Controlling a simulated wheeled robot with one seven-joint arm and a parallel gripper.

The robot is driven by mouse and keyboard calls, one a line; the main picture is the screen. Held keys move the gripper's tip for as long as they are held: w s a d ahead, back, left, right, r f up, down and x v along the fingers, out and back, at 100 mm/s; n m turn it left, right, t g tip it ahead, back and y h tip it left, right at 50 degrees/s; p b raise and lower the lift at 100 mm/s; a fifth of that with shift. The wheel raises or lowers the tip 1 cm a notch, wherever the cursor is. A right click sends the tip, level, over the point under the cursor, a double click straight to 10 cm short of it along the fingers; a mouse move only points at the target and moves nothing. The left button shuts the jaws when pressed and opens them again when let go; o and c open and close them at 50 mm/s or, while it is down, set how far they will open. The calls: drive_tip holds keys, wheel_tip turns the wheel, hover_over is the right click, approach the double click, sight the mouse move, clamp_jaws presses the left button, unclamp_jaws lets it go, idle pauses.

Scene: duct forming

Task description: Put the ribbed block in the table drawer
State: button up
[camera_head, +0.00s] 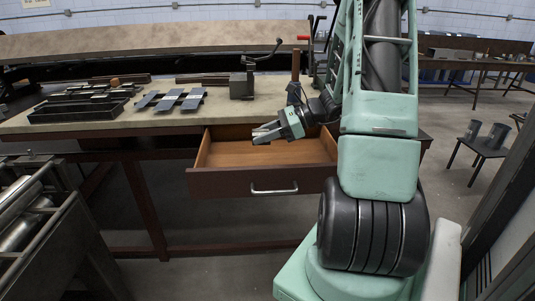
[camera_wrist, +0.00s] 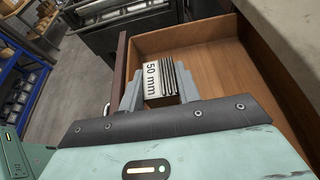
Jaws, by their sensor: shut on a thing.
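The ribbed block (camera_wrist: 155,80) shows in the wrist view between my gripper's fingers, with a "50 mm" label on one face and dark ribs beside it. My gripper (camera_head: 264,133) is shut on it over the open table drawer. The open drawer (camera_head: 243,181) is pulled out from the table front, with a wooden inside and a metal handle. It also shows in the wrist view (camera_wrist: 203,42), where its bare floor lies beyond and to the right of the block. In the head view the block is too small to make out clearly.
The workbench top (camera_head: 220,109) lies behind the drawer. It bears a dark tray (camera_head: 80,110), several grey metal pieces (camera_head: 170,99) and a cranked vise-like tool (camera_head: 243,83). A roller stand (camera_head: 30,215) is at left. The drawer floor looks empty where it shows.

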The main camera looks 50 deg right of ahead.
wheel_tip(320, 180, down, 10)
drive_tip(key=shift+r+p, duration=0.1)
drive_tip(key=shift+p, duration=0.45)
drive_tip(key=o, duration=1.1)
drive_tip(key=shift+f, duration=0.2)
drive_tip(key=shift+o, duration=0.2)
drive_tip(key=shift+r, duration=0.3)
drive_tip(key=b+v, duration=0.2)
drive_tip(key=v, duration=1)
drive_tip(key=shift+s+f, duration=0.1)
drive_tip(key=shift+f, duration=0.05)
drive_tip(key=shift+d, duration=0.1)
